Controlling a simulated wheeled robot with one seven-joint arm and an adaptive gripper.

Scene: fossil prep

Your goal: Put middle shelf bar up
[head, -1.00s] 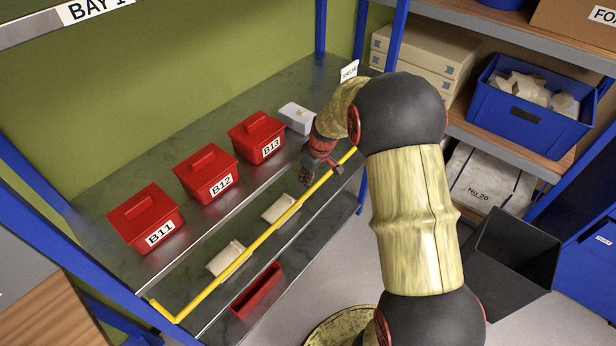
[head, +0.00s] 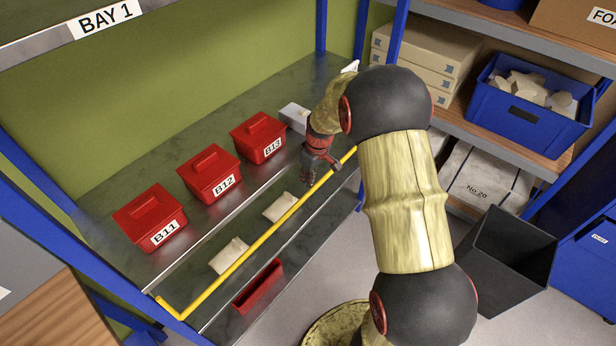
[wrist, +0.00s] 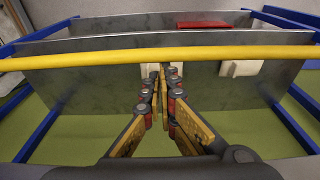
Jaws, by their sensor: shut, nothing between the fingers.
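The yellow shelf bar (head: 255,246) runs lengthwise just in front of the middle shelf (head: 110,225). Its short left end arm meets the shelf near the left post, and the bar lies out from the shelf's front edge. In the wrist view the bar (wrist: 90,60) crosses the whole picture. My gripper (head: 311,182) is shut and empty, close to the bar toward its right end. In the wrist view the fingertips (wrist: 163,68) reach the bar's lower edge in the picture; I cannot tell whether they touch it.
Red lidded boxes B11 (head: 150,217), B12 (head: 210,172) and B13 (head: 259,137) and a grey box (head: 294,117) stand on the middle shelf. Pale packets (head: 229,256) and a red tray (head: 258,287) lie lower. Blue posts (head: 393,40) flank the bay; a dark bin (head: 508,260) stands right.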

